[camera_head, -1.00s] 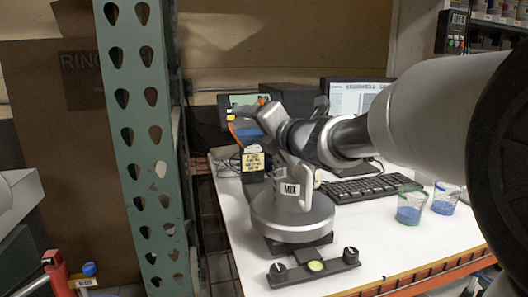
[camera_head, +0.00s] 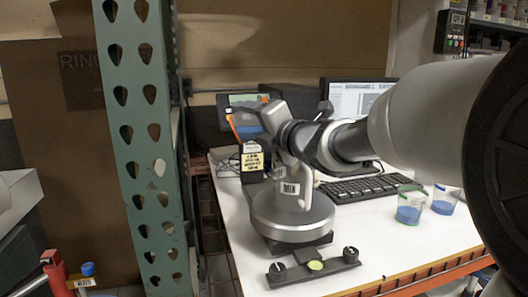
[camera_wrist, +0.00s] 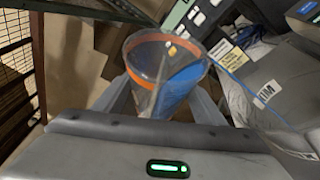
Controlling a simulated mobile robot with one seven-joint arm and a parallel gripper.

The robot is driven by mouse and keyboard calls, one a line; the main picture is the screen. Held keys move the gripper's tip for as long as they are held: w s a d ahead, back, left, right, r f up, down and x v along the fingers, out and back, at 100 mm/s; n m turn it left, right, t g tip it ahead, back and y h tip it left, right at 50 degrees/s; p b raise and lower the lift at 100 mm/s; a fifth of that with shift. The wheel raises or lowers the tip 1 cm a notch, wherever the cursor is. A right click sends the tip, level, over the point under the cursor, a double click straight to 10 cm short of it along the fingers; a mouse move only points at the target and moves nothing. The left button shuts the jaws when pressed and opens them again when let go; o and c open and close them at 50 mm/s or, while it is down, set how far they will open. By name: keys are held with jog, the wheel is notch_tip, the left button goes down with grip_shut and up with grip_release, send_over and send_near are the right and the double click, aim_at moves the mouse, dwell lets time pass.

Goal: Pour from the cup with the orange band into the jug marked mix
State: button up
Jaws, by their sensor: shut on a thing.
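The clear cup with the orange band (camera_wrist: 150,75) is held between the fingers of my gripper (camera_wrist: 170,105), shut on its sides. Blue liquid (camera_wrist: 182,88) lies slanted toward the right of the cup in the wrist view. In the head view the cup (camera_head: 247,127) shows tilted beside my gripper (camera_head: 262,118), partly hidden by it. The silver jug marked MIX (camera_head: 291,215) stands on a black base on the bench, below and right of the cup. No stream between cup and jug can be seen.
Two cups with blue contents, one green-rimmed (camera_head: 410,205) and another (camera_head: 445,200), stand at the right. A keyboard (camera_head: 360,188) and a monitor (camera_head: 355,98) are behind. A control bar with knobs (camera_head: 315,267) lies in front of the jug. A green rack post (camera_head: 145,150) rises at left.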

jog(key=shift+d+f+m+b, duration=0.1)
jog(key=shift+m+b, duration=0.3)
jog(key=shift+m, duration=0.2)
dwell(0.6)
jog(key=shift+d+r+m+t+b, duration=0.25)
jog(key=shift+d+m+t+b, duration=0.15)
jog(key=shift+d, duration=0.1)
jog(key=shift+d+r+m+t+b, duration=0.3)
jog(key=shift+d+m, duration=0.1)
jog(key=shift+d, duration=0.1)
dwell(1.5)
jog(key=shift+d+r+m+y+b, duration=0.2)
jog(key=shift+r+m+y+b, duration=0.15)
jog(key=shift+m+b, duration=0.4)
dwell(0.8)
